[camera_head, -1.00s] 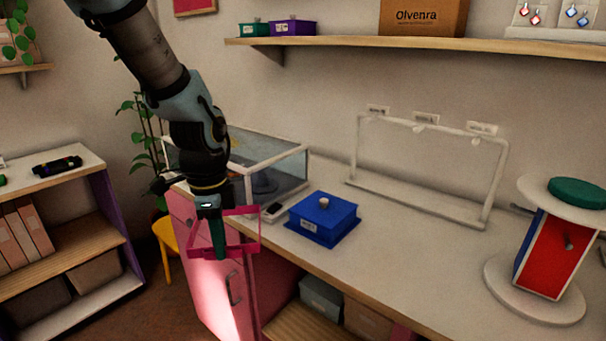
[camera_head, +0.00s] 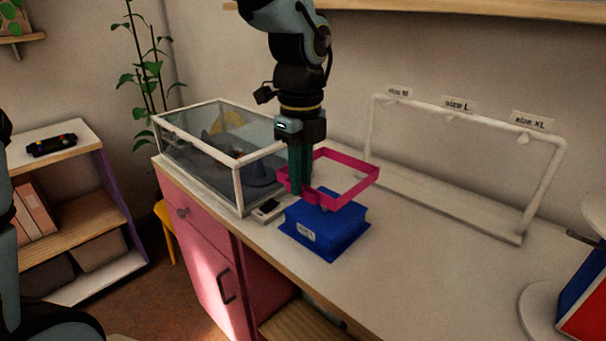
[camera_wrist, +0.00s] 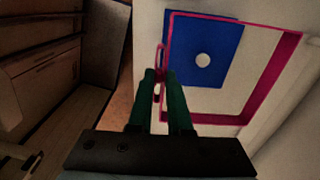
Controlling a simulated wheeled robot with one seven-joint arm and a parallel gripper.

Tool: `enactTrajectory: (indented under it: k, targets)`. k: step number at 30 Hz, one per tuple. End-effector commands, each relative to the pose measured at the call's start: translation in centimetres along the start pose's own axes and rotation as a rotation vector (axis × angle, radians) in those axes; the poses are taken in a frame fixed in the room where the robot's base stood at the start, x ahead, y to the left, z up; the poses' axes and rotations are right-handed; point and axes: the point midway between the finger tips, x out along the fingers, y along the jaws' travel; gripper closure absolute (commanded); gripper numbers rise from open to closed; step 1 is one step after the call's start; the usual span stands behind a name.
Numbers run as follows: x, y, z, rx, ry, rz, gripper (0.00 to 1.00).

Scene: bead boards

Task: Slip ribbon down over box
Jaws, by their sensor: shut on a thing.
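The blue box (camera_head: 326,228) sits on the white counter, with a label on its front; its lid and a pale round knob (camera_wrist: 203,60) show in the wrist view. A pink square ribbon loop (camera_head: 357,188) is held level above the box. My gripper (camera_head: 300,188) is shut on the loop's near-left side, and its green fingers also show in the wrist view (camera_wrist: 163,100). In the wrist view the loop (camera_wrist: 288,65) is larger than the box. The box lies toward the loop's upper left, and the loop's left side runs close to the box's left edge.
A glass case (camera_head: 222,150) stands left of the box, with a small dark device (camera_head: 267,208) beside it. A white rack (camera_head: 463,112) with size labels stands behind to the right. A red and blue stand (camera_head: 588,310) is at the far right. The counter between is clear.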

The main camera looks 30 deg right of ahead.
Motion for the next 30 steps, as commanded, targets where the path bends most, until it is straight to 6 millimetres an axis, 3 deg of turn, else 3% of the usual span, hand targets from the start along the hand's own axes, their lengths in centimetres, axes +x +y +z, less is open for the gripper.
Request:
enactTrajectory:
  k: [21, 30]
  targets:
    - [6.1, 0.0, 0.0, -0.001, 0.001, 0.001, 1.0]
    - [6.9, 0.0, 0.0, -0.002, 0.0, -0.001, 1.0]
